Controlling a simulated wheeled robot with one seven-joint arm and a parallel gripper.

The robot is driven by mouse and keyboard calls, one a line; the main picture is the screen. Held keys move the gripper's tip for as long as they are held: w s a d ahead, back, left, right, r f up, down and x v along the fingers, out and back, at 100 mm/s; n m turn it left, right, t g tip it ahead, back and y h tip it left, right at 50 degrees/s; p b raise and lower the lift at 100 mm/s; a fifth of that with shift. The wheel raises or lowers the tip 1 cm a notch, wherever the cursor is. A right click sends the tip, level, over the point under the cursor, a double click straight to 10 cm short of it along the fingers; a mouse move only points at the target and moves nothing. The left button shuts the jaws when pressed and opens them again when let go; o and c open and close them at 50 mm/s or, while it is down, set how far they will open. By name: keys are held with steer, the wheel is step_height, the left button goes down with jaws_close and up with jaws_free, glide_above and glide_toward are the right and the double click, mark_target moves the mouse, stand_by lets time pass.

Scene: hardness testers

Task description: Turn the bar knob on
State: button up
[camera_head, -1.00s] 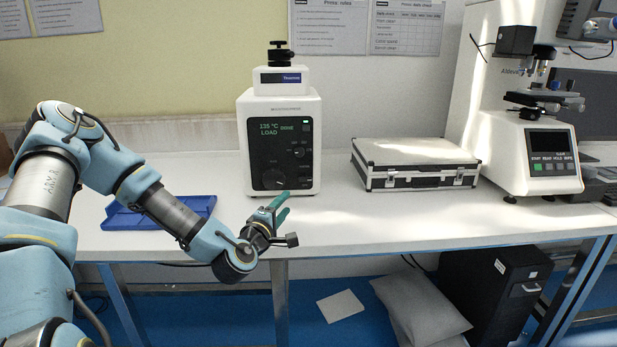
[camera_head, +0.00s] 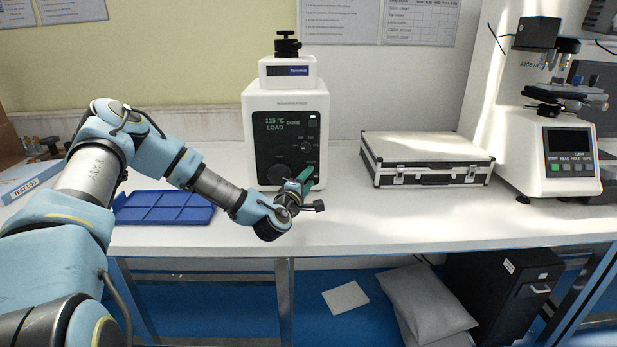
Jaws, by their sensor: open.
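The white mounting press (camera_head: 285,98) stands on the bench with a dark front panel whose screen reads "135 °C LOAD". A small dark knob (camera_head: 307,147), which looks like the bar knob, sits at the panel's right side below two small buttons. A larger round dial (camera_head: 279,173) sits lower left on the panel. The small knob's exact angle is too small to tell. My gripper (camera_head: 303,178) is open and empty, with green fingers in front of the panel's lower right. It is below the small knob and covers part of the panel's bottom edge. I cannot tell whether it touches the panel.
A blue compartment tray (camera_head: 163,207) lies left of the press, under my arm. A silver case (camera_head: 425,158) lies to the right, with a hardness tester (camera_head: 545,150) beyond it. The bench front between press and case is clear.

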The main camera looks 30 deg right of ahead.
steer(key=shift+w+d, duration=0.1)
jaws_close()
stand_by(0.4)
